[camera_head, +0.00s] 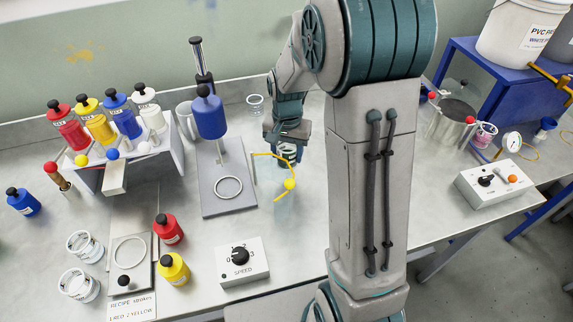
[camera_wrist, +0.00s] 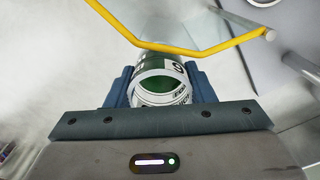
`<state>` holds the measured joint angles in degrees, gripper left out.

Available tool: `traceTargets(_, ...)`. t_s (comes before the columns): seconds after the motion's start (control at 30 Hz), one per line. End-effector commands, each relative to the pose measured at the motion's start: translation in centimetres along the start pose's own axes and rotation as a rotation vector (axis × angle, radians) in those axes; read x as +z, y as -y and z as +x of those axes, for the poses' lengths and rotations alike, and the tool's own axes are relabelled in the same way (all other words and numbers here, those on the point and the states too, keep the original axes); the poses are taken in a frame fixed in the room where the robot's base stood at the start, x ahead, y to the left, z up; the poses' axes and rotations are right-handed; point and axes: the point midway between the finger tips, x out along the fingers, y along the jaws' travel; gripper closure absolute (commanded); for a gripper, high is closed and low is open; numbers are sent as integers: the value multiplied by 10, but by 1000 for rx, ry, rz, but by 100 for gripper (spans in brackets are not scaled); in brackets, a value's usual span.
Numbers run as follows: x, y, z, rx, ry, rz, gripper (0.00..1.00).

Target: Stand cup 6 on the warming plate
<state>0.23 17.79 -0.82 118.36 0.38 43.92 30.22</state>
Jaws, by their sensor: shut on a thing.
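My gripper (camera_head: 287,140) is shut on a clear cup (camera_head: 287,153) with a white label, which it holds above the table beside the stand. In the wrist view my gripper (camera_wrist: 161,85) has a blue finger on each side of the cup (camera_wrist: 163,84). The cup looks green inside, and a curved mark on its label may be a 6, seen partly and tilted. I cannot tell for sure which surface is the warming plate. A grey stand base (camera_head: 212,203) with a ring on it and a smaller ringed plate (camera_head: 143,281) at front left are both bare of cups.
A yellow bent rod (camera_head: 289,184) runs close by the held cup. Another cup (camera_head: 255,105) stands behind; two cups (camera_head: 85,246) (camera_head: 78,285) are at front left. A speed box (camera_head: 242,263) stands in front.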

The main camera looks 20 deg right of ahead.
Motion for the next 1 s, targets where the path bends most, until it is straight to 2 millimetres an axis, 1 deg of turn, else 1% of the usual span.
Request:
traceTargets(0.03,0,0,7,1,2,0,75)
traceTargets(0.23,0,0,24,1,2,0,75)
traceTargets(0.4,0,0,51,2,3,0,75)
traceTargets(0.5,0,0,59,1,1,0,75)
traceTargets(0.77,-1,0,61,-1,-1,1,75)
traceTargets(0.9,0,0,66,-1,-1,1,75)
traceTargets(0.93,0,0,65,-1,-1,1,46)
traceTargets(1.0,0,0,64,-1,-1,1,29)
